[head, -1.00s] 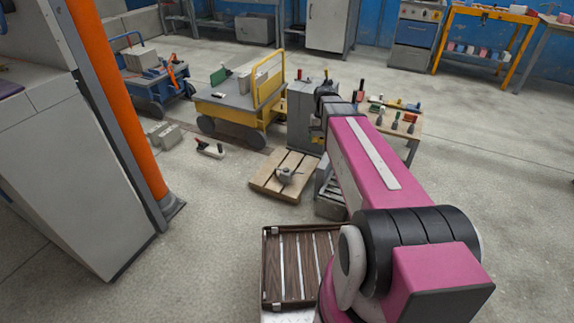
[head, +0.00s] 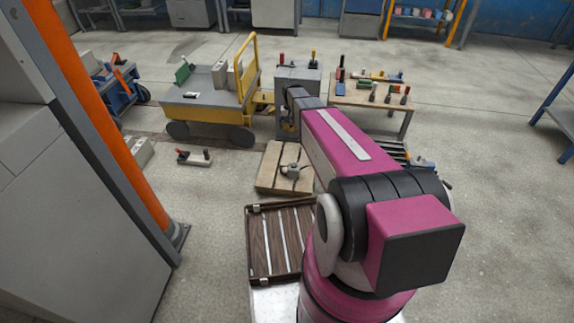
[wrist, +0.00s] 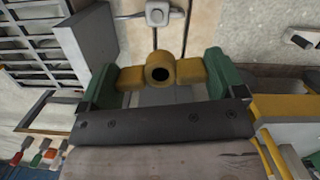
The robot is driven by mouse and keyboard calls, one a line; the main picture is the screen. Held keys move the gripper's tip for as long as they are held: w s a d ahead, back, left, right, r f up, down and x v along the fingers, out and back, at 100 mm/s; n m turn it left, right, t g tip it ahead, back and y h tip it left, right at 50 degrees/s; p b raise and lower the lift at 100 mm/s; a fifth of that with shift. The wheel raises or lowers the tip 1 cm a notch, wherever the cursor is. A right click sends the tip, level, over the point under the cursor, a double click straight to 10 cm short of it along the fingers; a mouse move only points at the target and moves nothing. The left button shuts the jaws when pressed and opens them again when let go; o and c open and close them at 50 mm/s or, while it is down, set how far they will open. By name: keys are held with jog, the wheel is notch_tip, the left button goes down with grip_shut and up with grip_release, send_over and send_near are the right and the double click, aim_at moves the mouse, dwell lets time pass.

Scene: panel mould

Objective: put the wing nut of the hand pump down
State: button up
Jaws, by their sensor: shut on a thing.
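In the wrist view a yellow wing nut (wrist: 188,72), with a round hub and a dark bore, sits between the two green fingers of my gripper (wrist: 159,70). The fingers are shut on its two wings. The nut is in the air, with floor and a pale wooden pallet behind it. In the head view my pink arm reaches forward, and the gripper and nut cannot be made out there. A small grey fitting (head: 292,170) stands on the wooden pallet (head: 272,181); I cannot tell whether it is the hand pump.
A yellow cart (head: 207,112) stands behind the pallet. A low table (head: 375,97) with small tools is at right, next to a grey cabinet (head: 300,74). A brown slatted tray (head: 263,240) lies in front. An orange post (head: 105,130) is at left.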

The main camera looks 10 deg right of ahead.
jog(key=w+f, duration=0.3)
jog(key=f, duration=0.9)
jog(key=w+f+m, duration=0.1)
jog(key=w+f, duration=0.2)
jog(key=f, duration=0.9)
jog(key=w+f+m, duration=0.1)
jog(key=w+f, duration=0.2)
jog(key=f, duration=0.9)
jog(key=shift+w+f, duration=0.15)
jog(key=shift+f, duration=0.1)
jog(key=o, duration=0.6)
jog(key=shift+o, duration=0.7)
